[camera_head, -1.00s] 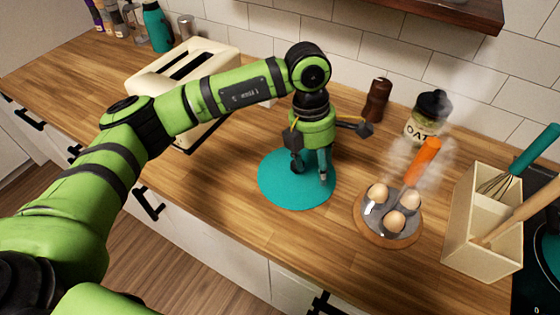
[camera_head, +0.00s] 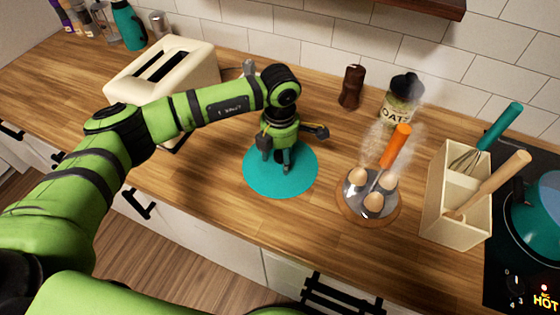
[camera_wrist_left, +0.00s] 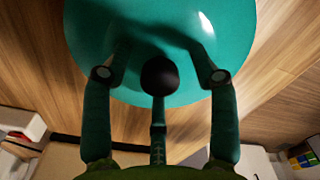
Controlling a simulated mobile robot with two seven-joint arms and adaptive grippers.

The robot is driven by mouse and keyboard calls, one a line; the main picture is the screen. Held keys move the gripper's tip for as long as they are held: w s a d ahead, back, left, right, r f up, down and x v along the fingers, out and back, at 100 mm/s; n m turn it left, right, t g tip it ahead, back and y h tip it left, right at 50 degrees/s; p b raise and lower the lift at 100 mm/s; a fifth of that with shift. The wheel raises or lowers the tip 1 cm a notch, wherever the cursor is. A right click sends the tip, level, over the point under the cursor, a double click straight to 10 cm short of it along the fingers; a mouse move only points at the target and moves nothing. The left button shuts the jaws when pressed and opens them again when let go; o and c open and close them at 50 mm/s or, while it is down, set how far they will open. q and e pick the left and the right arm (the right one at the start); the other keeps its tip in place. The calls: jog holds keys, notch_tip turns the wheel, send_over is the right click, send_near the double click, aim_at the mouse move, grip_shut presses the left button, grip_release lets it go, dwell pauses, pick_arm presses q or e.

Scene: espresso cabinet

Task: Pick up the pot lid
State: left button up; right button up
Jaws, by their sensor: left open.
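The pot lid (camera_head: 298,180) is a teal disc lying on the wooden counter in the middle of the head view. In the left wrist view the lid (camera_wrist_left: 185,30) fills the upper middle, with its round dark knob (camera_wrist_left: 160,76) in front of it. My left gripper (camera_head: 275,166) is over the lid, pointing down, and hides part of it and the knob in the head view. Its fingers (camera_wrist_left: 161,74) are open in the wrist view, spread on both sides of the knob. I cannot tell whether they touch the lid. My right gripper is not in view.
A cream toaster (camera_head: 192,65) stands behind my left arm. To the right are a steaming pan with eggs and an orange handle (camera_head: 396,147), an oats jar (camera_head: 402,98), a brown mill (camera_head: 351,87) and a utensil box (camera_head: 456,213). A teal pot (camera_head: 538,222) sits on the stove.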

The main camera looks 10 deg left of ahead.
pick_arm(q)
grip_shut()
jog(key=shift+r, duration=0.1)
